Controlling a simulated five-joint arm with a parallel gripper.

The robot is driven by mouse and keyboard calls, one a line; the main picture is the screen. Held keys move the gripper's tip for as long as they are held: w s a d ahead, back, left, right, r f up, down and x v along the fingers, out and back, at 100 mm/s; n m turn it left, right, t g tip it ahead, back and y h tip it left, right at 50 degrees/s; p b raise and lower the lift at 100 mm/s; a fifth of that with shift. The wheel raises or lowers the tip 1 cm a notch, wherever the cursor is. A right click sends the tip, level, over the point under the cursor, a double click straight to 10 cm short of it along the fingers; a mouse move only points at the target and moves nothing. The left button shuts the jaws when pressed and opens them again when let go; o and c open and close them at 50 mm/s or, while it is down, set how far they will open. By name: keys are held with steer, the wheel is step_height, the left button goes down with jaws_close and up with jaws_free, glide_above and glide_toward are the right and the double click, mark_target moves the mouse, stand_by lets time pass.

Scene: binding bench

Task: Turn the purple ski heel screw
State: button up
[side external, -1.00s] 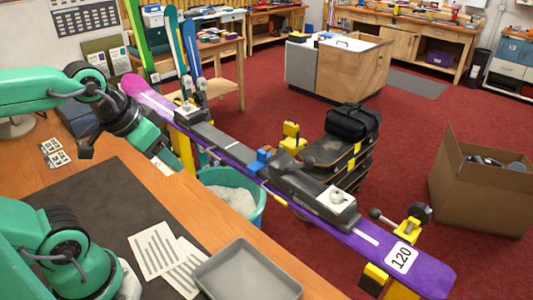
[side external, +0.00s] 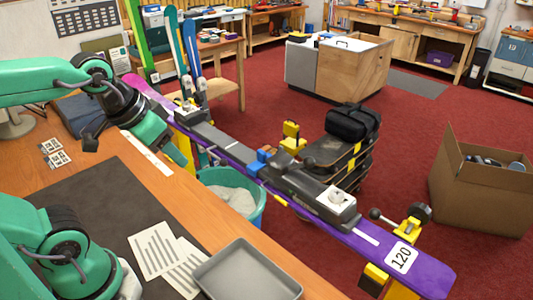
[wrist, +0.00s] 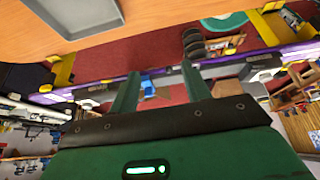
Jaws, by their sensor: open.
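My gripper (wrist: 159,68) is open and empty. In the side view, my gripper (side external: 178,155) is beside the ski's far left part, well away from the screw.
Yellow clamps (side external: 413,228) hold the ski. A grey tray (side external: 247,270) and paper sheets lie on the wooden bench (side external: 210,205). A teal bin (side external: 258,208) stands below the ski. A blue block (side external: 262,158) sits at the ski's middle. A cardboard box (side external: 480,190) stands right.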

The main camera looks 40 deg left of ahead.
steer(key=w+d+r+g, duration=0.1)
steer(key=w+d+r, duration=0.3)
steer(key=w+d, duration=0.15)
steer(key=g, duration=0.4)
glide_toward(338, 192)
steer(key=shift+a+f+n, duration=0.2)
steer(key=shift+a+n, duration=0.05)
steer(key=shift+n, duration=0.15)
steer(key=shift+w+d, duration=0.1)
steer(key=shift+d, duration=0.15)
steer(key=shift+f, duration=0.1)
steer(key=shift+f, duration=3.85)
